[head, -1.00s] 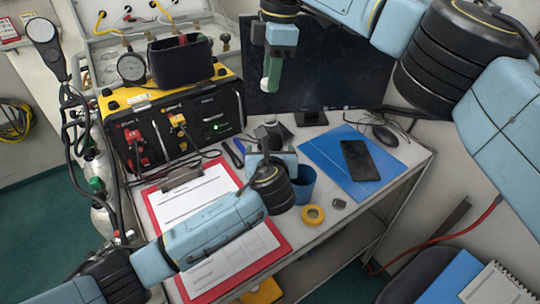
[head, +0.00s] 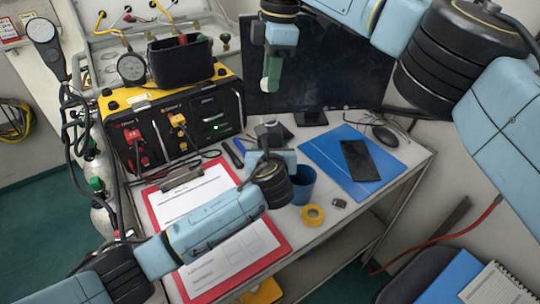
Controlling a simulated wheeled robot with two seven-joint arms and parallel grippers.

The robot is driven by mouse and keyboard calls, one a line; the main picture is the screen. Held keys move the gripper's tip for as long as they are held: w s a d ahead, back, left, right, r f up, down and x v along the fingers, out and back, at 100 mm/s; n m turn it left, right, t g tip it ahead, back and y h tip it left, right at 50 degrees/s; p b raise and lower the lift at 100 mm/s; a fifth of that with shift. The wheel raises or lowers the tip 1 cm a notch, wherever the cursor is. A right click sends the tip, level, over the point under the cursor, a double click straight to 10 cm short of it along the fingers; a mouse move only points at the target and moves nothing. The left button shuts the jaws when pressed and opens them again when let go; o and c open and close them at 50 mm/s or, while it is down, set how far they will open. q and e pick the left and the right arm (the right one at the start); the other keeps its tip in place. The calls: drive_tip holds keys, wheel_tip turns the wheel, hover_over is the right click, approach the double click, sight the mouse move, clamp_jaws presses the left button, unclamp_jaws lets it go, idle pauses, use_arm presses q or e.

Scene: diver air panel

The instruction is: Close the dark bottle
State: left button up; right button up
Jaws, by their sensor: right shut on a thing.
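My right gripper (head: 271,68) hangs in front of the monitor, shut on a small green piece with a rounded white end (head: 266,84), held well above the desk. My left gripper (head: 268,137) is low over the desk behind the clipboard. Its wrist hides most of its fingers, and a dark grey shape lies at them that I cannot make out. No dark bottle can be clearly told apart. Pale gas bottles (head: 101,219) stand at the left, one with a green valve knob (head: 96,184). A small dark grey cap-like piece (head: 339,203) lies on the desk.
A yellow-black air panel (head: 205,115) stands at the back left. A red clipboard (head: 283,243), blue cup (head: 302,190), yellow tape roll (head: 313,215), blue folder (head: 331,166) with phone (head: 360,160), and mouse (head: 385,136) take up the desk. The monitor (head: 340,75) stands behind.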

use_arm(q)
drive_tip(key=shift+c, duration=0.9)
use_arm(e)
hover_over(270, 115)
drive_tip(key=shift+d+f, duration=0.2)
drive_tip(key=shift+f, duration=2.25)
drive_tip(key=shift+f, duration=0.9)
drive_tip(key=shift+f, duration=0.55)
use_arm(q)
clamp_jaws()
use_arm(e)
drive_tip(key=m, duration=0.6)
drive_tip(key=shift+s+m+t, duration=0.1)
drive_tip(key=shift+m+t, duration=0.2)
drive_tip(key=shift+t, duration=0.1)
drive_tip(key=o, duration=0.9)
